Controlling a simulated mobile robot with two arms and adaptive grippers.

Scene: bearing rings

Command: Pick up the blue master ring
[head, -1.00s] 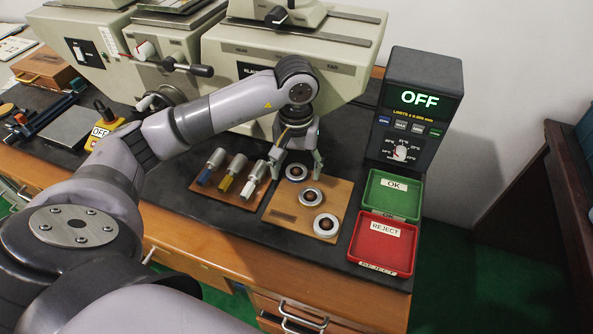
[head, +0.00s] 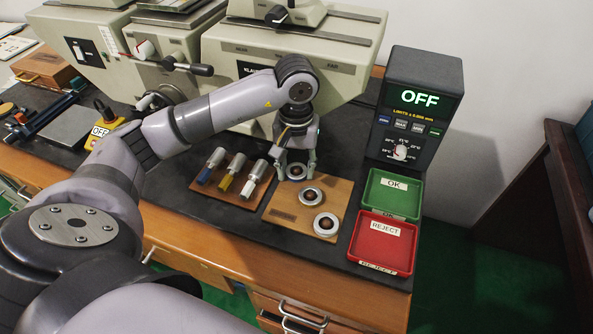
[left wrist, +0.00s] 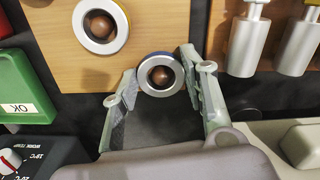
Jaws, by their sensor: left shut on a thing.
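The blue master ring (left wrist: 161,75) is a steel ring with a blue edge, seated around a brown peg at the far end of the wooden ring board (head: 290,221). In the head view it (head: 295,171) shows partly between the fingers. My left gripper (head: 296,173) points down over it. In the left wrist view the left gripper's fingers (left wrist: 160,85) are closed on both sides of the ring. The ring still appears to be at the board. My right gripper is not in view.
Two other rings (head: 312,197) (head: 326,225) sit on the same board. A rack of blue, yellow and white-handled plugs (head: 229,193) stands just left. A green OK tray (head: 372,205) and red REJECT tray (head: 355,245) lie right, before a display unit (head: 422,90) reading OFF.

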